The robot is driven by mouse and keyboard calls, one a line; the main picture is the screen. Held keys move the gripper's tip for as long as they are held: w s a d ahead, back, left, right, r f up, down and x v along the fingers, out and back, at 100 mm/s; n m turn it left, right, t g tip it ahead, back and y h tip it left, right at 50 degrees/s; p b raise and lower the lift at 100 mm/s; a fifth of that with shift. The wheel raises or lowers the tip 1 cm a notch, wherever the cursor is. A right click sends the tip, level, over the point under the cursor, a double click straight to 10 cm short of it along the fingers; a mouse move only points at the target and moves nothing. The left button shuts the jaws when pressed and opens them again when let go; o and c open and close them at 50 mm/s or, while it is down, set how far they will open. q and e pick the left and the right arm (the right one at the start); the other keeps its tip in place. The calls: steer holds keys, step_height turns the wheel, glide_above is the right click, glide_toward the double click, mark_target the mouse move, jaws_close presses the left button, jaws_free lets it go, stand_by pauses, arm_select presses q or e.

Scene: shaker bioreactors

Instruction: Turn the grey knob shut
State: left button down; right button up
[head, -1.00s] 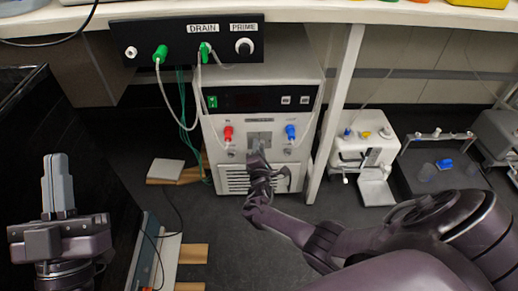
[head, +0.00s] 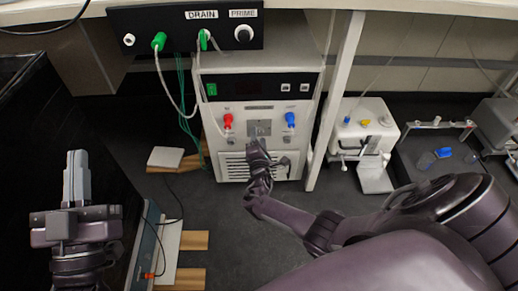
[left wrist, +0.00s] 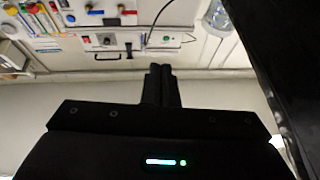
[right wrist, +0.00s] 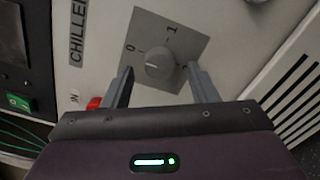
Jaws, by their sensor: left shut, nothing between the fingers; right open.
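The grey knob (right wrist: 160,62) is round and sits on a square grey plate (right wrist: 182,42) marked 0 and 1, on the front of the white chiller (head: 262,97). A pale mark shows on the left part of the knob's face. My right gripper (right wrist: 160,72) is open, with one finger on each side of the knob. I cannot tell whether the fingers touch it. In the head view my right gripper (head: 257,146) hides the knob, in front of the plate. My left gripper (head: 76,160) is shut and empty, far to the left; its closed fingers also show in the left wrist view (left wrist: 160,75).
A red fitting (head: 228,121) and a blue fitting (head: 290,119) flank the plate. The DRAIN and PRIME panel (head: 185,36) hangs above, with tubes looping down. A white bench leg (head: 337,100) stands close right. A white device (head: 362,128) is further right.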

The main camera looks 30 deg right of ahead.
arm_select(q)
step_height(320, 180, down, 20)
steer(key=s+g+y+p, duration=0.2)
steer(key=g+y, duration=0.1)
steer(key=g, duration=0.7)
steer(key=shift+s+d+r+y, duration=0.25)
steer(key=shift+s+d+y, duration=0.05)
steer(key=shift+s, duration=0.05)
arm_select(e)
steer(key=v, duration=0.6)
steer(key=shift+s+a, duration=0.25)
